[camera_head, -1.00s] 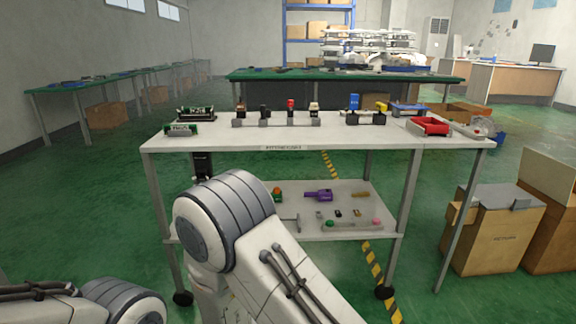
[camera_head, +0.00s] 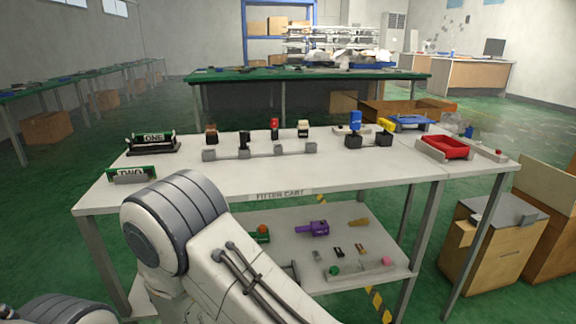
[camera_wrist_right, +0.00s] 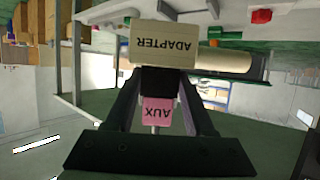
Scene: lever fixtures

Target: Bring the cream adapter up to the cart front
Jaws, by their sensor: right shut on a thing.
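The cream adapter (camera_wrist_right: 165,48), a block lettered ADAPTER with a cream cylinder beside it, is at the fingertips of my right gripper (camera_wrist_right: 160,82) in the right wrist view. The lettering appears upside down. The gripper is shut on it. A pink piece lettered AUX (camera_wrist_right: 158,110) shows between the fingers. In the head view, my right arm hides the right gripper and adapter. The cart (camera_head: 230,182) stands ahead, with a FITTER CART label (camera_head: 280,194) on its front edge. My left gripper is out of view; only part of that arm shows at lower left.
Below, a shelf holds a purple tool (camera_head: 312,228). Cardboard boxes (camera_head: 490,240) stand right.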

